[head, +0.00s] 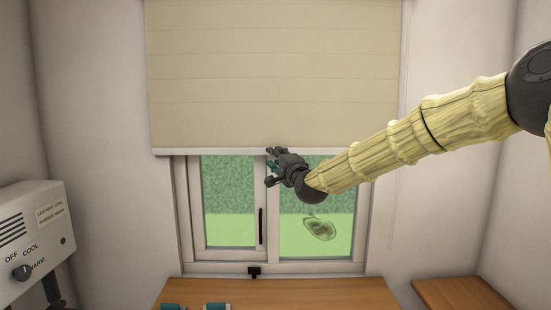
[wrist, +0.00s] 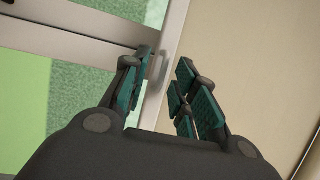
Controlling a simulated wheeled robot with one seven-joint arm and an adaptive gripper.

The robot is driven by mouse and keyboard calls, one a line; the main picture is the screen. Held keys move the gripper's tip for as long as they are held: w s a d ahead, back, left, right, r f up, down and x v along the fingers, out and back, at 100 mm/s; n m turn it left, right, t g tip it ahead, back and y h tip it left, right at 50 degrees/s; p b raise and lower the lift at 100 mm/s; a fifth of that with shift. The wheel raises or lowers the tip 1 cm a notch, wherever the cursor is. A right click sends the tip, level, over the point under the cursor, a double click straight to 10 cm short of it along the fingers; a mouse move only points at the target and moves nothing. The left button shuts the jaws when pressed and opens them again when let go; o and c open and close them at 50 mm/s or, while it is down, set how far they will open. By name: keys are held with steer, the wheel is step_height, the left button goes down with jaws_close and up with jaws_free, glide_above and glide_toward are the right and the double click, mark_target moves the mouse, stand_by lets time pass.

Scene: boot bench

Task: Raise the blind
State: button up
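The beige blind (head: 275,75) hangs over the upper part of the window, and its pale bottom bar (head: 215,152) lies just above the window's middle. My gripper (head: 272,166) is at the bar's lower edge, near its middle. In the wrist view my gripper (wrist: 164,68) is open, with a clear gap between its teal-padded fingers. The blind's fabric (wrist: 240,60) is on the right there, and the pale bar with a small light tab (wrist: 155,68) runs between the fingertips. I cannot tell whether either finger touches the tab.
The window (head: 230,205) has a dark handle (head: 261,226) and a black catch (head: 254,271) at the sill. A thin cord (head: 391,210) hangs on the right. A wooden bench (head: 330,292) stands below. A heater control box (head: 35,240) is on the left wall.

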steer(key=v, duration=1.1)
